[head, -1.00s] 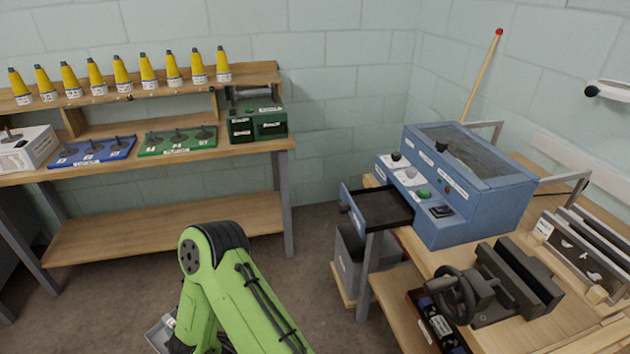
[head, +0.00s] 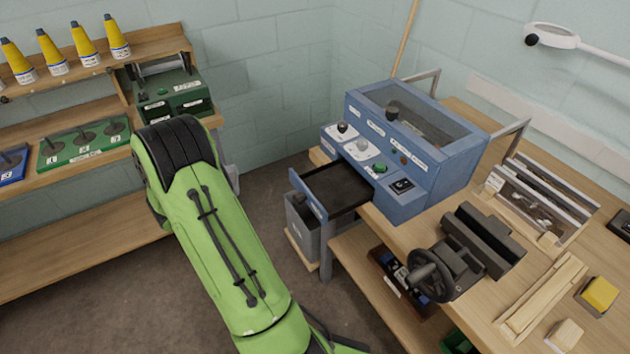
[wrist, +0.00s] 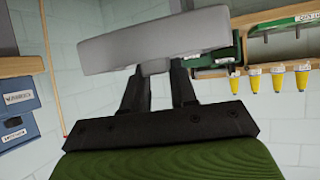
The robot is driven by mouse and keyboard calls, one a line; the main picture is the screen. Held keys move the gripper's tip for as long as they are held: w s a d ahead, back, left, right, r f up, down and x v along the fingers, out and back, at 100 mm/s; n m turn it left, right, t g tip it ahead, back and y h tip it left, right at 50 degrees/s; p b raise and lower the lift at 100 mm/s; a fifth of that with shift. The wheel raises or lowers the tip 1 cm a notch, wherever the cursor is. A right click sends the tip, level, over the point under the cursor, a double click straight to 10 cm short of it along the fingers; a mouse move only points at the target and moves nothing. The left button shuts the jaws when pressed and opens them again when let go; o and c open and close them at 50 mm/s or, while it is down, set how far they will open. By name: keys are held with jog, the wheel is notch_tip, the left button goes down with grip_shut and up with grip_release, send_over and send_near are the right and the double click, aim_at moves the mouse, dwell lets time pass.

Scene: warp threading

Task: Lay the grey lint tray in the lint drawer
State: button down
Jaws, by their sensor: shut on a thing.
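The grey lint tray (wrist: 155,42) is in the wrist view, seen as a flat pale slab, somewhat tilted in that picture. My gripper (wrist: 157,76) is shut on a stub at the tray's middle. The lint drawer (head: 350,208) is pulled out from the left side of the blue machine (head: 425,165) in the head view. Its dark inside looks empty. In the head view my green arm reaches up left of the drawer and hides my gripper. I cannot make out the tray for sure there.
Wooden bench (head: 590,275) on the right carries a dark vise with a handwheel (head: 433,272), right of the drawer. A grey bin (head: 302,228) stands below the drawer. A shelf with yellow cones (head: 50,52) is at left. Floor between the benches is open.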

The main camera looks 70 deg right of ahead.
jog(key=s+d+r+m+g+h, duration=0.1)
jog(key=s+d+r+m+g, duration=0.35)
jog(key=s+r, duration=0.35)
jog(key=s+d+r+m+g, duration=0.4)
jog(key=s+d+r+g, duration=0.15)
jog(key=s, duration=0.35)
jog(key=m+g+y+b, duration=0.3)
jog(key=m+g+b, duration=0.2)
jog(key=m+b, duration=0.15)
send_over(327, 193)
notch_tip(327, 193, down, 12)
jog(key=shift+f+b, duration=0.1)
jog(key=shift+b, duration=0.35)
